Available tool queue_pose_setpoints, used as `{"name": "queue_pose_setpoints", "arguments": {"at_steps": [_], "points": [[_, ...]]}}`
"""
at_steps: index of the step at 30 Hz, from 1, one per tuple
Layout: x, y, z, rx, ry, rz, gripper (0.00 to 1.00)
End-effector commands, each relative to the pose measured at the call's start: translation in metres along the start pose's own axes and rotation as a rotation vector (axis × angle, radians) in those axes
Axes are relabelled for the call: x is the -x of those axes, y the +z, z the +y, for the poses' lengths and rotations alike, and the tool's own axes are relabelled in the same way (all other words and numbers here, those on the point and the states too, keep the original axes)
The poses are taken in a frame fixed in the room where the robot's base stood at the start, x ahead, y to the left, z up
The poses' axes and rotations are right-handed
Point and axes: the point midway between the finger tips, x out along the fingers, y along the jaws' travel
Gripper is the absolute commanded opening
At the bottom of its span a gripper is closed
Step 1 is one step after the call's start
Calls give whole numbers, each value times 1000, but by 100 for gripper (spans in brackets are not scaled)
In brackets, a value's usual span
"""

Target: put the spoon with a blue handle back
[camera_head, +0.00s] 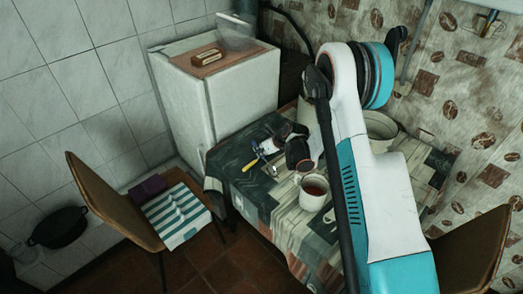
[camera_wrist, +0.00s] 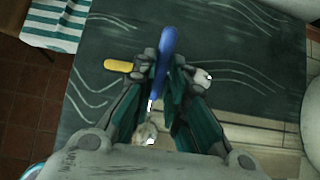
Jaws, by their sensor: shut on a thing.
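The spoon has a blue handle (camera_wrist: 167,48) that points up and away between my fingers in the wrist view. Its metal lower part (camera_wrist: 150,130) shows between the fingers, nearer the palm. My gripper (camera_wrist: 160,78) is shut on the spoon, over the dark patterned tablecloth (camera_wrist: 100,40). In the head view my gripper (camera_head: 270,146) is over the left part of the table, and a bit of blue handle (camera_head: 254,145) shows at its tip. I cannot tell the spoon's exact height above the cloth.
A yellow handle (camera_wrist: 118,66) lies beside the fingers, partly hidden. A mug (camera_head: 313,188) with brown liquid stands nearby on the table. A pale pot (camera_head: 380,124) stands behind my arm. A chair (camera_head: 110,205) with a striped towel (camera_head: 177,214) is left, a white fridge (camera_head: 240,95) behind.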

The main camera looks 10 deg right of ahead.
Motion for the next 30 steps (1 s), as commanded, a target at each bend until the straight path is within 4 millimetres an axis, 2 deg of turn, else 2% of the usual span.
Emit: {"name": "queue_pose_setpoints", "arguments": {"at_steps": [5,6,8,9,21,25,30], "points": [[-3,-2,0,0,0,0,0],[-2,-2,0,0,0,0,17],[-2,-2,0,0,0,0,31],[-2,-2,0,0,0,0,33],[1,1,0,0,0,0,33],[20,1,-1,-2,-1,0,33],[56,1,0,-2,0,0,33]]}}
